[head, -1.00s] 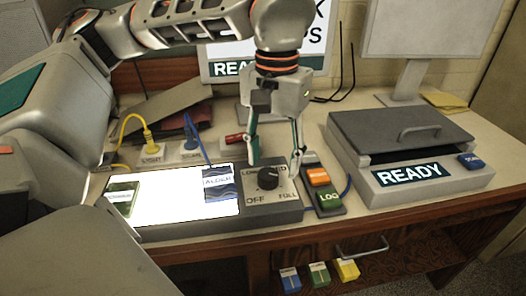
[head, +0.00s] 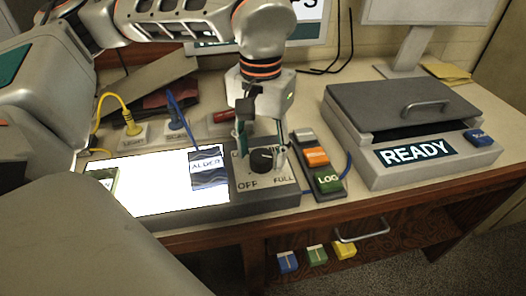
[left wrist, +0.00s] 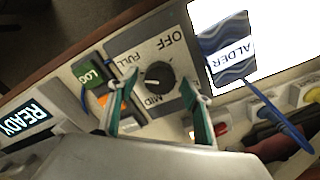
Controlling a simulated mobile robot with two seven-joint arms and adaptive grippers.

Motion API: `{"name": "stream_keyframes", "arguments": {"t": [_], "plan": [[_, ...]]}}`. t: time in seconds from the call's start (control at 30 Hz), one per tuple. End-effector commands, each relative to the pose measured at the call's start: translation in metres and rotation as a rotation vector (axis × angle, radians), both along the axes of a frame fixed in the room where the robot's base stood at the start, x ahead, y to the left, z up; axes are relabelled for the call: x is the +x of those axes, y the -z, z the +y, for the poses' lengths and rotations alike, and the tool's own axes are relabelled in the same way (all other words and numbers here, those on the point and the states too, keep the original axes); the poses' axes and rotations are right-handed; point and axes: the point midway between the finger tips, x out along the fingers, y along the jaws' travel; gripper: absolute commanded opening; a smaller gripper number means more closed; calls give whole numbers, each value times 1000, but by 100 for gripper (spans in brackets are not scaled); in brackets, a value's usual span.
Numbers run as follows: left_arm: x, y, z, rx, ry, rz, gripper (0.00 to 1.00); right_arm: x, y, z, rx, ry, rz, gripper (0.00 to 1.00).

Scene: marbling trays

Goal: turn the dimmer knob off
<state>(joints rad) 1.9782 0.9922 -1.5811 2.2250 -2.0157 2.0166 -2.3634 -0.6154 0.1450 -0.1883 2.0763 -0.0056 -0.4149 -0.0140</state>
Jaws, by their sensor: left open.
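The black dimmer knob (head: 262,160) sits on a grey panel lettered OFF, MID and FULL, at the right end of the lit light box (head: 160,208). In the left wrist view the knob (left wrist: 158,77) shows a pale pointer mark directed between MID and FULL, away from OFF. My left gripper (head: 263,148) is open and points down over the knob, one finger to each side. In the left wrist view the open fingertips (left wrist: 152,90) lie on the near side of the knob, with a gap around it. I cannot tell whether they touch the panel. My right gripper is not in view.
A switch block (head: 322,174) with orange and green LOG buttons stands close right of the knob panel. A lidded grey press (head: 450,172) marked READY is farther right. Yellow and blue plugs with cords (head: 131,127) lie behind the light box. An ALDER sheet (head: 209,169) lies on it.

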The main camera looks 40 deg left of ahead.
Motion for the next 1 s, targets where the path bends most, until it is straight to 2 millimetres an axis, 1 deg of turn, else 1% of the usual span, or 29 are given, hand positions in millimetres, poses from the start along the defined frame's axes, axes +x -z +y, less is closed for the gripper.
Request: {"name": "stream_keyframes", "arguments": {"t": [0.1, 0.33, 0.37, 0.4, 0.47, 0.5, 0.77, 1.0], "plan": [[0, 5, 0, -1, 0, 0, 49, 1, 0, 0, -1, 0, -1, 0], [0, 4, 0, -1, -1, -1, 49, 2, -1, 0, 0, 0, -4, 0], [0, 4, 0, -1, -1, -1, 42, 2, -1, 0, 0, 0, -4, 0], [0, 4, 0, -1, -1, -1, 31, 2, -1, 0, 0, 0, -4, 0], [0, 4, 0, -1, -1, -1, 16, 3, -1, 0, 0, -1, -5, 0], [0, 4, 0, -1, -1, -1, 11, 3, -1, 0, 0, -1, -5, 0], [0, 4, 0, -1, -13, -1, 11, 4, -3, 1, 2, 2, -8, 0], [0, 2, 0, 1, -101, -3, 11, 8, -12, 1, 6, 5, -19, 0]]}}
